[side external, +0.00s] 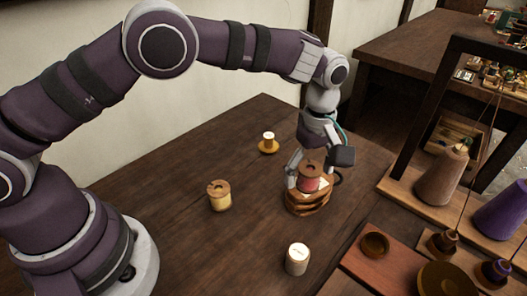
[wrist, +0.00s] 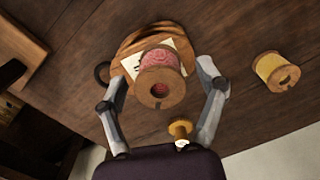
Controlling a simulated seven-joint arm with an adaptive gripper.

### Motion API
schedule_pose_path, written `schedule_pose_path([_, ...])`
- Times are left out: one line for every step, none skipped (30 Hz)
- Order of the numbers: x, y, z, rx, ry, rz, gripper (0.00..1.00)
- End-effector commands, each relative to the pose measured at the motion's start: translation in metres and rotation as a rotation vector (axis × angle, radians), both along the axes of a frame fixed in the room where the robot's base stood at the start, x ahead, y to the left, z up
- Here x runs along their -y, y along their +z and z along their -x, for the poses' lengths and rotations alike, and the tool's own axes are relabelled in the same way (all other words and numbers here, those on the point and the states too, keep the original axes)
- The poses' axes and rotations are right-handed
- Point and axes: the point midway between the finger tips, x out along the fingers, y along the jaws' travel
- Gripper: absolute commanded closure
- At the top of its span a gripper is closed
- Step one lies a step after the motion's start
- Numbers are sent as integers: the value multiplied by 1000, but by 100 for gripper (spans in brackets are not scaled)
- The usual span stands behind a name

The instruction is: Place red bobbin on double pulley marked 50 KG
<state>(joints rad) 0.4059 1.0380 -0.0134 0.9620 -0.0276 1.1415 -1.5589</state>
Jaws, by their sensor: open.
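The red bobbin (side external: 310,184), wound with pinkish-red thread between wooden flanges, stands upright and appears to rest on top of the wooden double pulley (side external: 308,207). In the wrist view the bobbin (wrist: 160,77) covers part of the pulley (wrist: 126,47) and its white label, whose marking I cannot read. My gripper (side external: 310,179) is directly above the pulley with its fingers around the bobbin. In the wrist view my gripper (wrist: 162,92) is open, with a finger on either side of the bobbin and gaps between.
A yellow bobbin (side external: 219,196), a small candle-like piece on a yellow dish (side external: 268,144) and a white cylinder (side external: 297,260) stand apart on the table. A reddish board with a small bowl (side external: 375,245) and a rack with large cones (side external: 442,176) are at right.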

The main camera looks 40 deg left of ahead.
Motion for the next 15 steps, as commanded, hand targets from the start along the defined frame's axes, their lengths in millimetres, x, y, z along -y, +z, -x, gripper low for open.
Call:
schedule_pose_path([0,3,0,2,0,1,29])
schedule_pose_path([0,6,-1,4,-1,2,29])
schedule_pose_path([0,14,-1,6,0,1,29])
schedule_pose_path([1,20,-1,6,0,3,29])
schedule_pose_path([1,27,-1,6,0,3,29])
schedule_pose_path([1,36,-1,7,-1,3,29])
schedule_pose_path([1,43,-1,6,-1,3,29])
schedule_pose_path([1,50,-1,6,0,3,29])
schedule_pose_path([1,57,-1,5,0,3,29])
schedule_pose_path([1,62,-1,5,0,2,29])
schedule_pose_path([1,66,-1,5,-1,2,29])
schedule_pose_path([0,71,-1,5,0,1,29])
schedule_pose_path([0,74,0,4,-2,1,29])
schedule_pose_path([-1,78,-1,7,-6,2,29])
schedule_pose_path([-4,84,0,13,-20,3,29])
